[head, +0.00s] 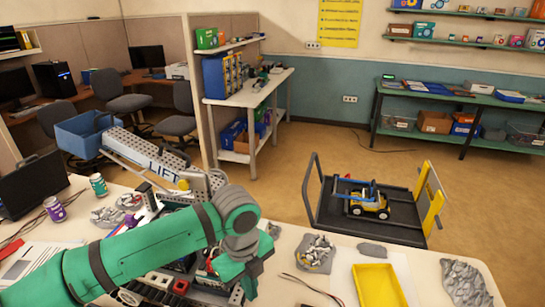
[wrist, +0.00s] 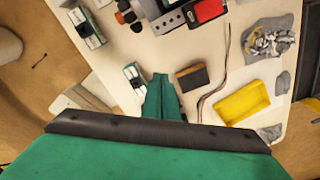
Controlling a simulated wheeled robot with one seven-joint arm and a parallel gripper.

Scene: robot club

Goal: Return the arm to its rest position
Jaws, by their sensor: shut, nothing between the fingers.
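My green arm reaches in from the lower left of the head view and bends over the white worktable (head: 290,237). My gripper (head: 243,287) points down at the table's near side and is partly hidden by the arm's wrist. In the wrist view my gripper (wrist: 160,82) shows as a narrow green shape, shut and empty, above the tabletop. A dark block with a brown edge (wrist: 193,77) lies just right of it, apart from it in the picture. A small white and green part (wrist: 134,75) lies to its left.
A yellow tray (head: 379,286), grey part bags (head: 315,253) and thin wires lie to the right. A lift model marked LIFT (head: 163,165) with a blue bin (head: 87,133) stands behind my arm. A black cart (head: 330,205) stands beyond the table.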

